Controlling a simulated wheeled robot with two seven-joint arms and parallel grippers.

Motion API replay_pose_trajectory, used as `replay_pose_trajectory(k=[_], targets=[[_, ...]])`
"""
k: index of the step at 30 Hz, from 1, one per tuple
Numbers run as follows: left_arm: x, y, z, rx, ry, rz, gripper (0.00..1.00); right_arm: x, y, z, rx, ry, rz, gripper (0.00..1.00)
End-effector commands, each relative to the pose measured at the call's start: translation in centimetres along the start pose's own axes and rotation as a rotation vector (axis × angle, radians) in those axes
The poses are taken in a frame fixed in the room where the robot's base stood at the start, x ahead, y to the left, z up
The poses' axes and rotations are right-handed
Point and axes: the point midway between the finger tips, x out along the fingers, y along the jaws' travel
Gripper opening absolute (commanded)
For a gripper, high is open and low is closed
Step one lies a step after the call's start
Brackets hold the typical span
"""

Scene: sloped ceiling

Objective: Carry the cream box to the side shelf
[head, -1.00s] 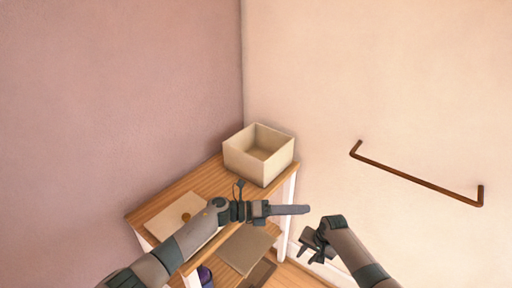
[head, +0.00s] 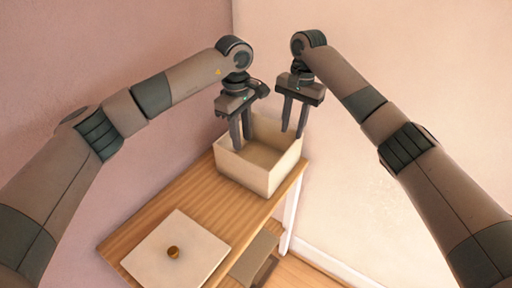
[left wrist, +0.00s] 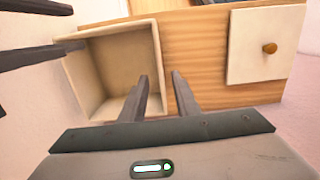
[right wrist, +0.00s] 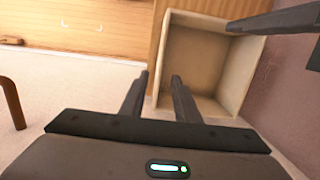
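The cream box (head: 243,170) is open-topped, empty and upright at the far end of a wooden shelf top (head: 190,200). My left gripper (head: 242,141) points down over the box's left wall, open. In the left wrist view, the box (left wrist: 88,84) shows its inside, with one wall between the fingers (left wrist: 160,74). My right gripper (head: 293,132) points down at the box's right side, open. In the right wrist view, a wall of the box (right wrist: 192,65) lies between its fingers (right wrist: 161,75). Whether the fingers reach below the rim I cannot tell.
A lower board (head: 255,258) shows below. Walls stand close behind and to the right. A brown rail end (right wrist: 12,100) shows in the right wrist view.

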Motion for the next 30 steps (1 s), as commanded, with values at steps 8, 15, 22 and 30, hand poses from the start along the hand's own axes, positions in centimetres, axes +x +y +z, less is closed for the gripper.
replay_pose_trajectory(k=[8,15,22,30], targets=[[-0.4,-0.2,-0.9,0.016,0.048,-0.009,0.29,-0.6,0.2,0.3,0.006,-0.002,0.017,0.29],[-0.3,-0.2,-0.8,0.015,0.045,-0.008,0.29,-0.5,0.2,0.3,0.006,-0.002,0.016,0.29],[0.8,-0.2,-0.8,0.015,0.043,-0.009,0.29,0.7,0.2,0.2,0.006,-0.002,0.016,0.29],[4.3,-0.3,-0.9,0.015,0.042,-0.01,0.29,4.1,0.3,0.3,0.007,-0.003,0.017,0.29]])
